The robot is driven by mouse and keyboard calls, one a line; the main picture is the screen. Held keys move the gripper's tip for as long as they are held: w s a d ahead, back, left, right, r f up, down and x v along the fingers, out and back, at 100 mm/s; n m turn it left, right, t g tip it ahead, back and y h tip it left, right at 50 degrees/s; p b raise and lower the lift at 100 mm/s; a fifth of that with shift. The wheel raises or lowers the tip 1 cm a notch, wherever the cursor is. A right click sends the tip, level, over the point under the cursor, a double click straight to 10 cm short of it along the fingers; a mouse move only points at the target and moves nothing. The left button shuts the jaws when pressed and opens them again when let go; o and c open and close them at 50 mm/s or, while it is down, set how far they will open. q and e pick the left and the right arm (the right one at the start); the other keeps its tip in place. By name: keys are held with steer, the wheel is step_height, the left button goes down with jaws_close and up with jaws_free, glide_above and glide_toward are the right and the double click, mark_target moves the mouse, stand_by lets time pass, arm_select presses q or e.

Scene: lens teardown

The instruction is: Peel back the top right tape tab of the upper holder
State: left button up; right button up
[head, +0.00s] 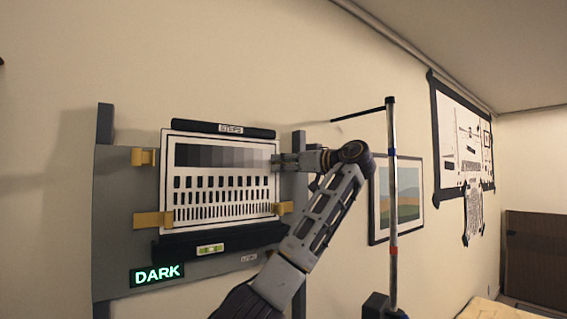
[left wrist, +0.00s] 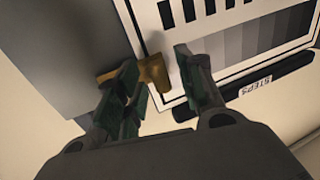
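The white test chart (head: 218,207) with a grey step row and black bars is fixed on a grey panel (head: 120,240). My left gripper (head: 277,160) is at the chart's top right corner and hides the tape tab there in the head view. In the left wrist view, this yellow-brown tab (left wrist: 156,76) shows at the chart's edge, between the fingers of my left gripper (left wrist: 158,62). The fingers are apart; one covers part of the tab. I cannot tell whether they touch it. My right gripper is not in view.
Other yellow tabs are at top left (head: 144,157), bottom left (head: 152,219) and bottom right (head: 285,208). A black STEPS bar (head: 250,131) tops the chart. A level (head: 210,249) and DARK sign (head: 157,274) sit below. A pole (head: 392,180) stands right.

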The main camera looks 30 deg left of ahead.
arm_select(q)
steer(key=shift+a, duration=0.2)
steer(key=shift+c, duration=0.4)
jaws_close()
steer(key=shift+d, duration=0.1)
stand_by(0.4)
